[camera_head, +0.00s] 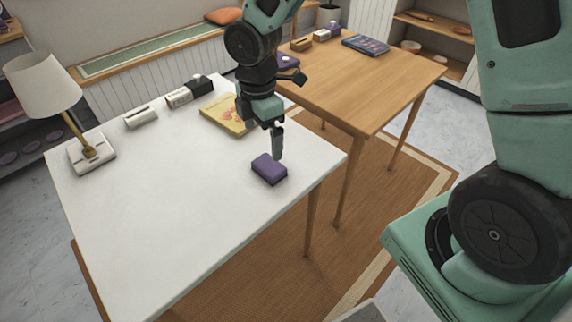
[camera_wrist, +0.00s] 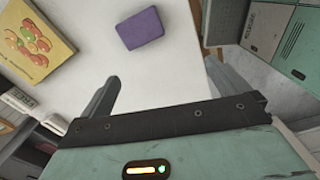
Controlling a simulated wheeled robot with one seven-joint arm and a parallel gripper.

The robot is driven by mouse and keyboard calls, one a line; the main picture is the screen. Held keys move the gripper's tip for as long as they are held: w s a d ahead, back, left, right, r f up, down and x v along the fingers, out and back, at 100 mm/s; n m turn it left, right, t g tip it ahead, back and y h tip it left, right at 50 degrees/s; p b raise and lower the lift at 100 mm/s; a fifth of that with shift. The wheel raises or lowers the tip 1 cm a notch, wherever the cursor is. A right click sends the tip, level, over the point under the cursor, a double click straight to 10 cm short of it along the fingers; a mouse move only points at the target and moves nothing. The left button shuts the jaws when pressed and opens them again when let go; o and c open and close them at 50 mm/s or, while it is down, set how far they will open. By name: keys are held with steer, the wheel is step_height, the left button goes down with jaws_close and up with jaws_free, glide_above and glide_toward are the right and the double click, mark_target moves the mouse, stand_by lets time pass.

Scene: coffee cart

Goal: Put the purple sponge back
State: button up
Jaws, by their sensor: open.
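The purple sponge (camera_head: 269,169) lies on the white table (camera_head: 165,215) near its right edge. It also shows in the wrist view (camera_wrist: 140,28), at the top, beyond my fingers. My gripper (camera_head: 277,150) is above the table, just behind and over the sponge in the head view. In the wrist view my gripper (camera_wrist: 163,85) has its two fingers wide apart with nothing between them. The sponge looks apart from the fingers. A purple object (camera_head: 287,62) lies on the wooden table (camera_head: 375,85), partly hidden behind my arm.
A yellow picture book (camera_head: 222,112) lies behind my gripper. A lamp (camera_head: 45,90), a white slotted holder (camera_head: 141,117) and a black-and-white box (camera_head: 188,93) stand along the table's back. A dark blue book (camera_head: 365,45) lies on the wooden table. The white table's front is clear.

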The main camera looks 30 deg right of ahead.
steer(key=s+a+r+m, duration=0.1)
steer(key=s+r+m, duration=0.2)
steer(key=s, duration=0.4)
steer(key=s+a+r+m, duration=0.1)
steer(key=s+r+m, duration=0.2)
steer(key=s+m, duration=0.2)
steer(key=s+a+r+m, duration=0.1)
steer(key=s+r+m, duration=0.2)
steer(key=s, duration=0.8)
steer(key=shift+a+r+m+y, duration=0.15)
steer(key=shift+a+m+y, duration=0.15)
steer(key=shift+a+m, duration=0.1)
steer(key=shift+a, duration=0.1)
